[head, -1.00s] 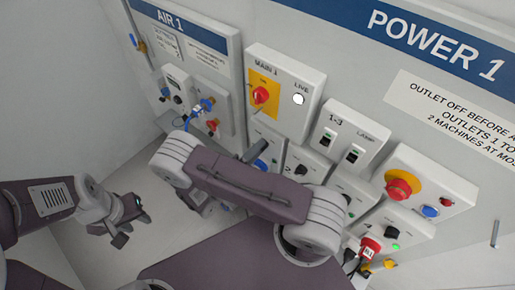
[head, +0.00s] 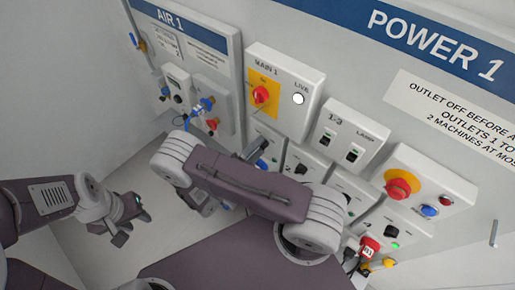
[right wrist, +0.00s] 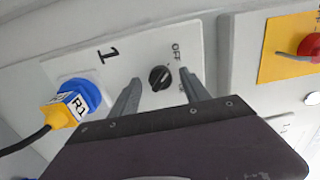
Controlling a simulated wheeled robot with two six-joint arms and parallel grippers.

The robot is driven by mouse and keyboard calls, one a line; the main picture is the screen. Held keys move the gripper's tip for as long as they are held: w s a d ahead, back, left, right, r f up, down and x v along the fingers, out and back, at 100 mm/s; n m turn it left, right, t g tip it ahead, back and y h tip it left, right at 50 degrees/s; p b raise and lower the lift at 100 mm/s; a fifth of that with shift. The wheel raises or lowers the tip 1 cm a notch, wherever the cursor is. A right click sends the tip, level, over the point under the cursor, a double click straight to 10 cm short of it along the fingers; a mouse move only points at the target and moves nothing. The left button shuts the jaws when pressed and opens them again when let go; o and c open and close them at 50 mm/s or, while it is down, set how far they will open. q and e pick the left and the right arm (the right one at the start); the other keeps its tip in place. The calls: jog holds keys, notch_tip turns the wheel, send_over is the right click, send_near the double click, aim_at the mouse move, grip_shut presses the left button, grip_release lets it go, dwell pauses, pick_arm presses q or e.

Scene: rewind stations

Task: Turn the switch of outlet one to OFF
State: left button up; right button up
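The outlet one panel (right wrist: 118,62) fills the middle of the right wrist view, marked 1. Its black rotary switch (right wrist: 160,78) has an OFF label above it, to the right; its other label is partly hidden by a finger. My right gripper (right wrist: 160,92) is open, with one finger on each side of the switch; I cannot tell whether they touch it. In the head view my right arm covers much of this panel. My left gripper (head: 128,222) looks open and empty, low at the left, away from the panels.
A yellow plug tagged R1 (right wrist: 66,107) sits in the blue socket beside the switch, its cable running left. The MAIN 1 box (head: 285,88) with a red handle is above.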

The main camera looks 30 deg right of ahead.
jog(key=b+v, duration=0.3)
jog(key=v, duration=0.6)
jog(key=shift+b, duration=0.4)
